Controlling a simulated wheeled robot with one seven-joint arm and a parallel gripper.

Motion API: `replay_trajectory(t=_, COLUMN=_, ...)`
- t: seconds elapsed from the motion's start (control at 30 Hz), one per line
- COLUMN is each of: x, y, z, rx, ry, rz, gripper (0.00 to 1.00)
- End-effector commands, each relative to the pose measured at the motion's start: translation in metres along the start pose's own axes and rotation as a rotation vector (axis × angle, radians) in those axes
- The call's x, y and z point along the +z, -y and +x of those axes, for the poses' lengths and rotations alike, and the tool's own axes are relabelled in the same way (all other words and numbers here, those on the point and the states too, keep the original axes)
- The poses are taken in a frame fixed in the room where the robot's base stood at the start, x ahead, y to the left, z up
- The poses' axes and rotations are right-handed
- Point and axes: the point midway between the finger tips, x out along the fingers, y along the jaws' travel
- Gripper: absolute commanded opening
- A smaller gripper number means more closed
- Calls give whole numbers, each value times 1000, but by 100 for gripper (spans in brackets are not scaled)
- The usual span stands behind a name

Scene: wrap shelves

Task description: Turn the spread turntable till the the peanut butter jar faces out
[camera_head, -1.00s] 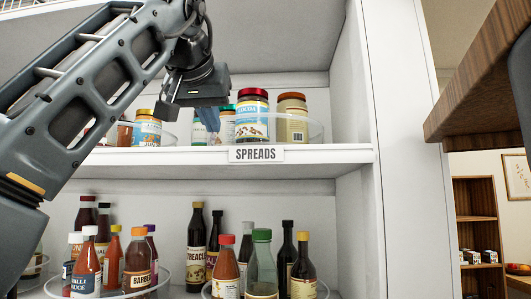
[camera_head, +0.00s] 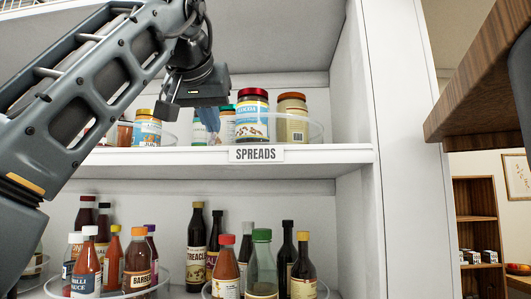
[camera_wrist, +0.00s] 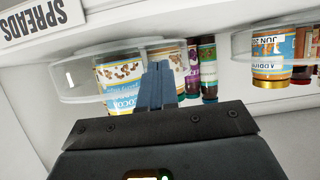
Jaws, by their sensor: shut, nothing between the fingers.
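The spread turntable (camera_head: 316,131) is a round tray with a clear rim on the upper shelf, above a SPREADS label (camera_head: 256,154). At its front stands a red-lidded jar (camera_head: 252,116) with a blue and white cocoa label. A brown-lidded jar (camera_head: 292,119) is to its right with a barcode side showing. A green-lidded jar (camera_head: 228,122) is partly hidden behind my gripper. I cannot read which jar is peanut butter. My gripper (camera_head: 210,122) is shut and empty, its blue fingers pointing down left of the cocoa jar. In the wrist view the fingers (camera_wrist: 158,84) overlap the clear rim (camera_wrist: 85,85); contact is unclear.
A second clear turntable with a blue-labelled jar (camera_head: 147,128) stands left on the same shelf. The shelf's side wall (camera_head: 352,80) is to the right. Sauce bottles (camera_head: 262,265) fill the shelf below. A wooden cabinet (camera_head: 485,80) juts in at upper right.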

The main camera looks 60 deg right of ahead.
Motion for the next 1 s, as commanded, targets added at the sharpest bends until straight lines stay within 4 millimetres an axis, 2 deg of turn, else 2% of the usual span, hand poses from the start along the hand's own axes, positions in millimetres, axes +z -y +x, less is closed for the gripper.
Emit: replay_trajectory(t=1.0, x=-4, y=-7, z=10, rx=0, ry=0, rz=-1, gripper=0)
